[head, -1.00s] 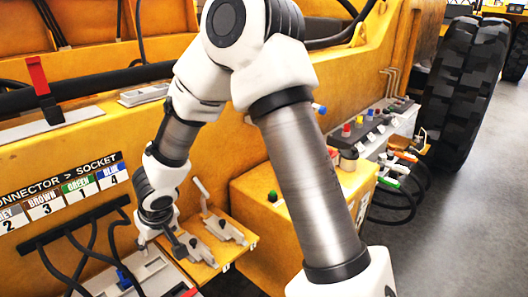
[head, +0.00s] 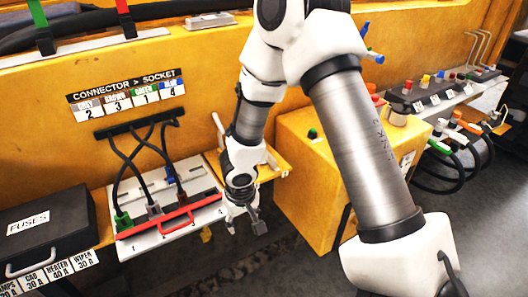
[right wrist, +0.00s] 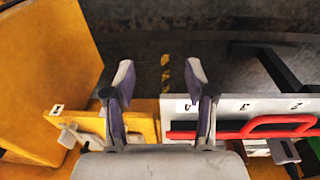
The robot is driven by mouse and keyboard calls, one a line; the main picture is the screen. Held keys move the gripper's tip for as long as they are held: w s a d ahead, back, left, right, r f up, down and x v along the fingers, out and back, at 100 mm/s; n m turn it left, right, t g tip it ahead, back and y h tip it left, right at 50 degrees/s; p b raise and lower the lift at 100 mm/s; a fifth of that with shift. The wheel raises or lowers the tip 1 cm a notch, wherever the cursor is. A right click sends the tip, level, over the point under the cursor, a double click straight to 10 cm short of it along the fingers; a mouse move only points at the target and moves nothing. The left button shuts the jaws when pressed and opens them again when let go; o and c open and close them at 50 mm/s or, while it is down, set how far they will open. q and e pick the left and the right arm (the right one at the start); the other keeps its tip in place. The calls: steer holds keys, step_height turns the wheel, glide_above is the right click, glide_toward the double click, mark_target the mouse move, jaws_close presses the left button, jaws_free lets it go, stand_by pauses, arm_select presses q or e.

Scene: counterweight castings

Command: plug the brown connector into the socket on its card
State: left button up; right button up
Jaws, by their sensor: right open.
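The card (head: 127,94) reads grey 2, brown 3, green 1, blue 4. Below it is a pale socket panel (head: 208,200) with numbers along its front edge. A green connector (head: 122,221) stands at the panel's left end, by number 1. A greyish connector (head: 154,208) and a brownish one (head: 184,197) stand to its right; their exact colours and seating are unclear. A blue connector (head: 170,176) is further back. My right gripper (head: 247,222) is open at the panel's right end; in the right wrist view it is empty (right wrist: 160,76). My left gripper is out of view.
A red handle bar (head: 160,220) runs along the panel's front, also in the right wrist view (right wrist: 280,123). A black fuse case (head: 45,225) stands left. A yellow box (head: 310,170) and a yellow lever plate (head: 276,166) stand right. Dark floor lies in front.

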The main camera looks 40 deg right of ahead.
steer(key=s+a+f+g+y+b, duration=0.1)
steer(key=s+a+f+g, duration=0.2)
steer(key=s+f, duration=0.8)
steer(key=shift+a+f+g, duration=0.2)
steer(key=shift+a+g, duration=0.1)
steer(key=shift+a, duration=0.45)
steer(key=s+a+f+m+g+y, duration=0.1)
steer(key=s+a+f, duration=0.15)
steer(key=s, duration=0.35)
steer(key=s+a+f+m+g+y, duration=0.1)
steer(key=s+a+f, duration=0.1)
steer(key=s+f, duration=0.35)
steer(key=w+d+n+t+h, duration=0.1)
steer(key=w+n+t, duration=0.1)
steer(key=w+d+n+t+h, duration=0.1)
steer(key=n+t, duration=0.1)
steer(key=shift+w+d+f, duration=0.1)
steer(key=shift+w+d, duration=0.25)
steer(key=shift+d, duration=0.05)
